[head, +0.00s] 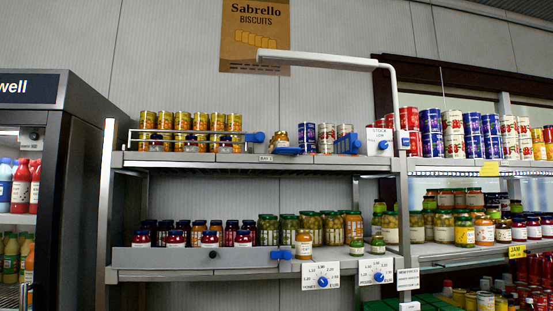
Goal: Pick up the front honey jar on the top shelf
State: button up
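In the head view, a small amber jar (280,139), which looks like the honey jar, stands on the top shelf (215,157), right of the yellow cans. A blue piece (288,151) lies at the shelf edge just in front of it, hiding its base. Whether another jar stands behind it is too small to tell. Several small jars (192,143) with pale labels stand behind the wire rail at the left of that shelf; their contents are unclear. My gripper is not in view.
Yellow cans (200,122) fill the top shelf's left. Blue cans (306,134) and a tilted blue divider (348,144) stand right of the amber jar. A white bent bar (320,61) overhangs the shelf. The lower shelf (190,258) holds jars. A cooler (65,120) stands at left.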

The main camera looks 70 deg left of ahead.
aim_at(281, 139)
jog(key=u, duration=1.75)
